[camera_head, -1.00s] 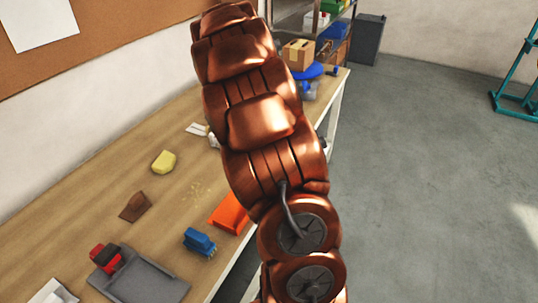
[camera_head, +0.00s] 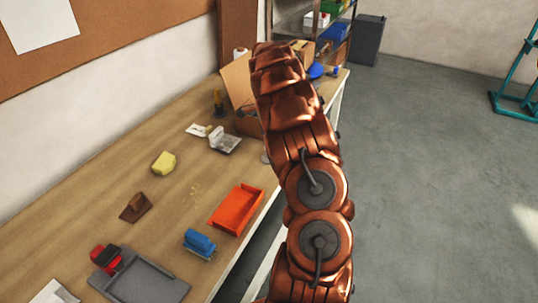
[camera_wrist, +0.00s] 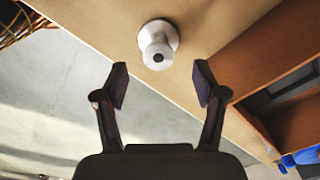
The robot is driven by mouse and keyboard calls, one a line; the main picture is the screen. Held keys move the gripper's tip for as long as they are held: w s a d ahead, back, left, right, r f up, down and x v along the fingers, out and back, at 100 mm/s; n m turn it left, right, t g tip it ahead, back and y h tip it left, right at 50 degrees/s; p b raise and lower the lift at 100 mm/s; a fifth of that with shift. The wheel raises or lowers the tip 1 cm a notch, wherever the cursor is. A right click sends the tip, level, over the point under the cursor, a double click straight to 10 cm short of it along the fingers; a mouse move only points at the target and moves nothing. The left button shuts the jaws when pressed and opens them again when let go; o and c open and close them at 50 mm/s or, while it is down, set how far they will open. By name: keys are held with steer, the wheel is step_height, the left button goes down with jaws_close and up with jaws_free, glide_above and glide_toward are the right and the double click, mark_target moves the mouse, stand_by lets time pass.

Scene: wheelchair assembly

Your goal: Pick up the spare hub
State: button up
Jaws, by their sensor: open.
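The spare hub (camera_wrist: 157,38), a pale silvery round part with a narrower end and a dark hole, sits on the wooden bench top near its edge in the wrist view. My gripper (camera_wrist: 160,78) is open and empty. Its two fingers point toward the hub, one to each side of it in the picture, with the hub a little beyond the fingertips and apart from them. In the head view my arm hides the gripper, and I cannot make out the hub clearly there.
A brown open box (camera_wrist: 270,65) stands right of the hub in the wrist view. On the bench (camera_head: 90,220) are an orange tray (camera_head: 237,208), a blue brush-like item (camera_head: 199,243), a grey tray (camera_head: 145,283) and a yellow block (camera_head: 164,162).

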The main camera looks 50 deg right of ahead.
steer(key=shift+s+f+p, duration=0.15)
steer(key=shift+f+p, duration=0.9)
steer(key=shift+f, duration=1.7)
jaws_close()
